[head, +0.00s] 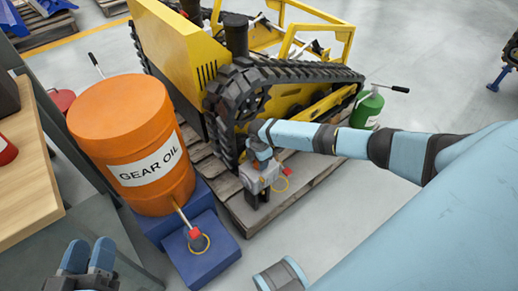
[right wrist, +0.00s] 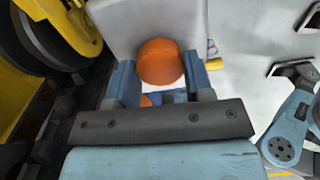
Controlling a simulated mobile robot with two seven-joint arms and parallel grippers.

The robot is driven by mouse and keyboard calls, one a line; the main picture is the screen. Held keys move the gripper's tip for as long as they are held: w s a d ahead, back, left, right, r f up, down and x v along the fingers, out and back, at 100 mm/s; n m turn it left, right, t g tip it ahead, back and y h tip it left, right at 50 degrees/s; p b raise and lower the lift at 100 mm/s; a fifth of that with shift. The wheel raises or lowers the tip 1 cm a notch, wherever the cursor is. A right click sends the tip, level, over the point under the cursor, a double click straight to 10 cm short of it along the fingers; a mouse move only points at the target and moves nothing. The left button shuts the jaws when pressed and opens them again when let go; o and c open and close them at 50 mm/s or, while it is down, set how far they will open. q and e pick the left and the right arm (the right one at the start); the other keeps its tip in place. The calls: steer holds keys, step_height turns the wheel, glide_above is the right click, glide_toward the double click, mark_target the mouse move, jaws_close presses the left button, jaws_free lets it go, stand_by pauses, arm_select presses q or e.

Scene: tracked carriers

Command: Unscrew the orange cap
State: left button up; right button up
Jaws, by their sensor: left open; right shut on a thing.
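The orange cap (right wrist: 160,62), a round orange disc, shows in the right wrist view between the two blue fingers of my right gripper (right wrist: 158,70). The gripper is shut on it. In the head view my right gripper (head: 261,160) reaches down beside the front of the yellow tracked carrier (head: 186,52), over a small grey fitting with a yellow ring. I cannot make out the cap in the head view. My left gripper (head: 86,262) is open and empty at the lower left, away from the carrier.
An orange gear oil drum (head: 127,120) stands on blue blocks (head: 213,262) left of the carrier. A spout with a yellow ring is at its base. A wooden bench (head: 25,180) is at the left edge. A green container (head: 367,108) stands behind my right arm. Open floor lies right.

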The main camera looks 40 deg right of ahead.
steer(key=o, duration=0.8)
